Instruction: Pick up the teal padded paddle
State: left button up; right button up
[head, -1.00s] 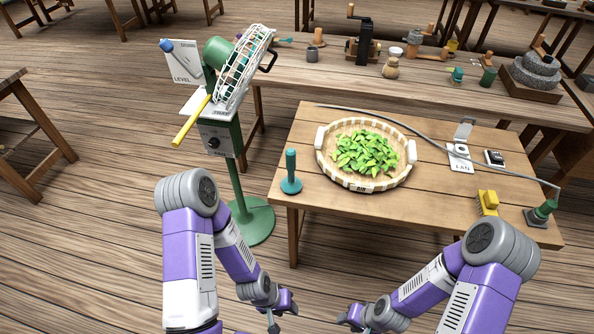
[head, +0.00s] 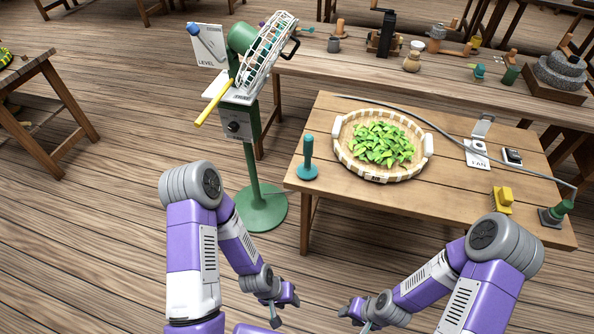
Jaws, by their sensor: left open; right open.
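The teal padded paddle (head: 308,160) stands upright on its round base near the left front corner of the wooden table (head: 460,215), just left of the basket. My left gripper (head: 284,311) is open and empty, in front of and below the table's left front edge, well apart from the paddle. My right gripper (head: 357,318) is open and empty, low in front of the table and to the right of my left gripper. Neither gripper touches anything.
A round basket (head: 428,146) of green leaves sits right of the paddle. A green stand (head: 262,207) with a yellow-handled drum machine (head: 248,70) rises left of the table. A fan switch (head: 477,154), yellow brush (head: 502,200) and grey cable are at the right.

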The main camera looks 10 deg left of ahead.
aim_at(307, 170)
jog(key=u, duration=0.5)
jog(key=k, duration=1.2)
jog(key=z, duration=0.3)
jog(key=i, duration=1.95)
jog(key=u, duration=0.9)
